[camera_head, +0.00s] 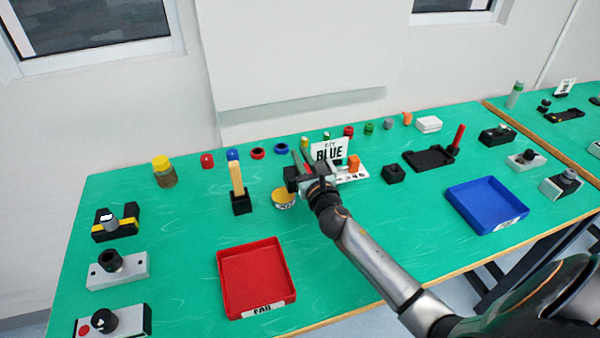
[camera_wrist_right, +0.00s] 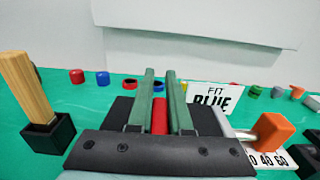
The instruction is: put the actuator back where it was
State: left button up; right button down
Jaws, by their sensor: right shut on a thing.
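My right gripper (camera_head: 303,163) is over the middle of the table, behind the red tray and in front of the "FIT BLUE" sign. In the right wrist view its two greenish-grey fingers (camera_wrist_right: 160,98) are upright and close together, with a narrow red part (camera_wrist_right: 160,116) between them. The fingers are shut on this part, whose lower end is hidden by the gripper. I cannot tell for certain which thing is the actuator. A white scale plate with an orange block (camera_wrist_right: 271,132) is just right of the gripper; the block also shows in the head view (camera_head: 353,161). My left gripper is not in view.
A wooden stick in a black holder (camera_head: 240,205) and a yellow-topped round tin (camera_head: 283,198) stand left of the gripper. The "FIT BLUE" sign (camera_head: 330,151) stands close behind. A red tray (camera_head: 281,272) and a blue tray (camera_head: 508,219) are nearer the front edge.

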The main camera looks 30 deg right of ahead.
jog(key=shift+w+d+f+b, duration=0.1)
jog(key=shift+w+f+b, duration=0.2)
jog(key=shift+f, duration=0.4)
jog(key=shift+w+f+b, duration=0.1)
jog(key=shift+f+b, duration=0.3)
jog(key=shift+f, duration=0.3)
jog(key=shift+w+d+f+b, duration=0.1)
jog(key=shift+w+f+b, duration=0.2)
jog(key=shift+f, duration=0.4)
jog(key=shift+s, duration=0.1)
jog(key=shift+f, duration=0.2)
jog(key=c, duration=0.8)
grip_release()
jog(key=shift+c, duration=0.2)
